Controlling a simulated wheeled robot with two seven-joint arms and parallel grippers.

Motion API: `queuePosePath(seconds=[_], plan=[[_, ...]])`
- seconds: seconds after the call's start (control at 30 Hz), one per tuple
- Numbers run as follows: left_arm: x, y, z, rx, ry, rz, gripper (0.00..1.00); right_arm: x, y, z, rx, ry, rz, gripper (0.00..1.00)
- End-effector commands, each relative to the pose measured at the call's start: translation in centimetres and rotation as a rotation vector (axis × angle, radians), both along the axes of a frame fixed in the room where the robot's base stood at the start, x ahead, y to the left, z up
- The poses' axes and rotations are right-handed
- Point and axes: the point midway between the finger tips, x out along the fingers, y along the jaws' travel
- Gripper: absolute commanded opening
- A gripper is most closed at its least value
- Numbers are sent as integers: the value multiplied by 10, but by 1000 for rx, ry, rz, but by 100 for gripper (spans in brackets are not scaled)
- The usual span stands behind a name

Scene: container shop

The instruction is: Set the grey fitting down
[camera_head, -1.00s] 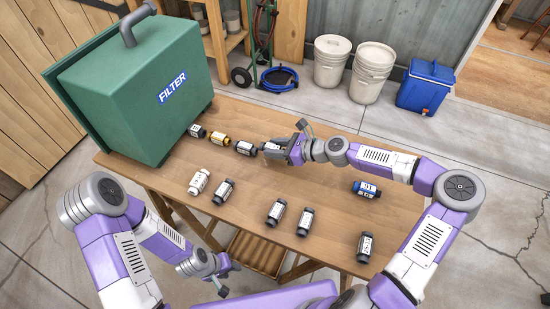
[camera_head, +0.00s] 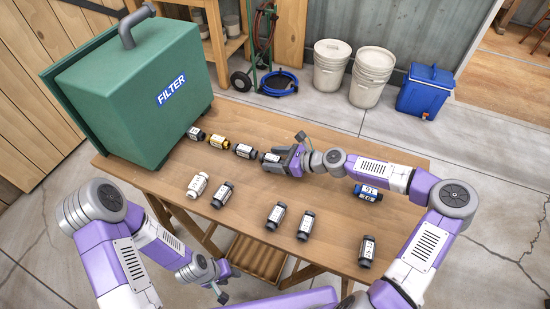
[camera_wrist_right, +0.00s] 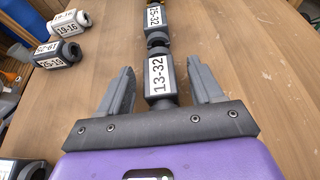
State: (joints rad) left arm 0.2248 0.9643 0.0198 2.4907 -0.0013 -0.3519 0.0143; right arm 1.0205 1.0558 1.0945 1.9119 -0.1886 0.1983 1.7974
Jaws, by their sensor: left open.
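The grey fitting (camera_head: 269,157), labelled 13-32, lies on the wooden table at the right end of a row of fittings. It also shows in the right wrist view (camera_wrist_right: 162,84), end to end with a dark fitting (camera_wrist_right: 156,42); I cannot tell whether they touch. My right gripper (camera_head: 281,161) is open around its near end. In the right wrist view the two fingers (camera_wrist_right: 162,92) stand on either side, with a gap to the fitting on both sides. My left gripper (camera_head: 222,290) is open and empty in front of the table's near edge.
The row holds dark fittings (camera_head: 244,151) and a yellow one (camera_head: 219,142), leading to the green FILTER box (camera_head: 140,95). A white fitting (camera_head: 197,185), several dark ones (camera_head: 275,216) and a blue one (camera_head: 368,192) lie apart. The table's middle (camera_head: 310,190) is clear.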

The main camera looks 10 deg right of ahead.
Motion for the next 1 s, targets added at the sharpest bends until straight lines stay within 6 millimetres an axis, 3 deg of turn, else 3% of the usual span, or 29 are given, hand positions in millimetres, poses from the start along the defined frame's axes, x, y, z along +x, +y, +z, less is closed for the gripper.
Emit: queuePosePath(seconds=[0.27, 0.7, 1.0], plan=[[0, 0, 2, 0, 0, 0, 43, -2, -4, 5, -1, 1, -2, 65], [0, 0, 30, 0, 0, 0, 43, -46, -69, 40, 0, 2, -4, 65], [0, 0, 37, 0, 0, 0, 43, -61, -91, 50, 0, 0, 0, 65]])
